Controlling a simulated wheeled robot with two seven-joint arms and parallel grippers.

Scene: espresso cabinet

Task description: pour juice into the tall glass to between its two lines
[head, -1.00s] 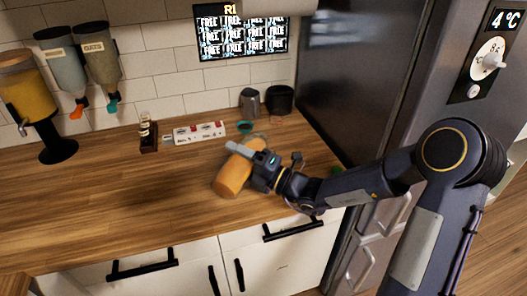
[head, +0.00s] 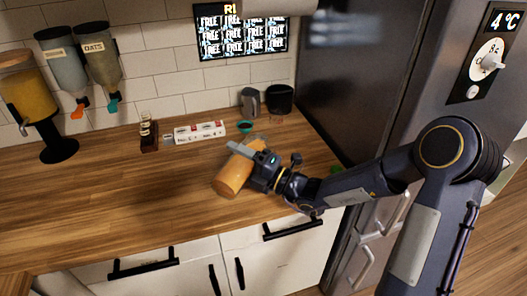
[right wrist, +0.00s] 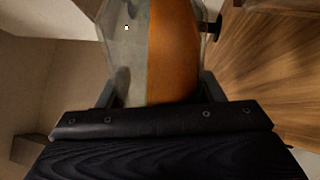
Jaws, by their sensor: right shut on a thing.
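My right gripper (head: 254,156) is shut on the juice container (head: 232,177), a clear vessel with orange juice in it. It is held tilted above the right part of the counter; the exact gap to the wood cannot be told. In the right wrist view the juice container (right wrist: 172,50) stands between the fingers, with orange juice on one side and a clear empty part on the other. I cannot make out the tall glass or its two lines; it may be hidden behind the container and gripper. My left gripper is not in view.
A white power strip (head: 199,133), a small teal-rimmed item (head: 246,127), a grey pitcher (head: 250,101) and a black bin (head: 280,99) stand along the back. Dispensers hang at left, beside a juice dispenser (head: 28,95). The fridge (head: 350,70) bounds the right. The counter's left and middle are clear.

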